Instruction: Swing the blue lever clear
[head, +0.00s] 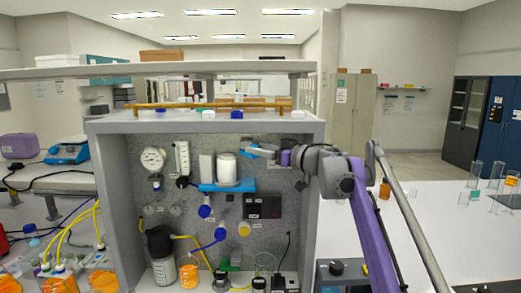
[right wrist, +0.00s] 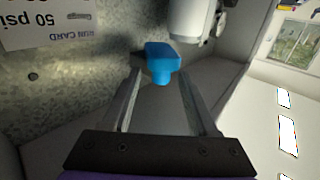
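The blue lever (right wrist: 160,62) shows in the right wrist view as a short blue handle with a wider top, just ahead of my right gripper (right wrist: 160,76). Its near end appears in the gap between the two fingertips, with space visible on both sides. The fingers are apart and hold nothing. In the head view my right gripper (head: 263,152) reaches in from the right at the upper part of the rig, beside the white cylinder (head: 227,168). My left gripper is in neither view.
The rig's grey housing (head: 307,200) surrounds the panel, with its side wall close to my right arm. A white card (right wrist: 48,22) is on the panel in the wrist view.

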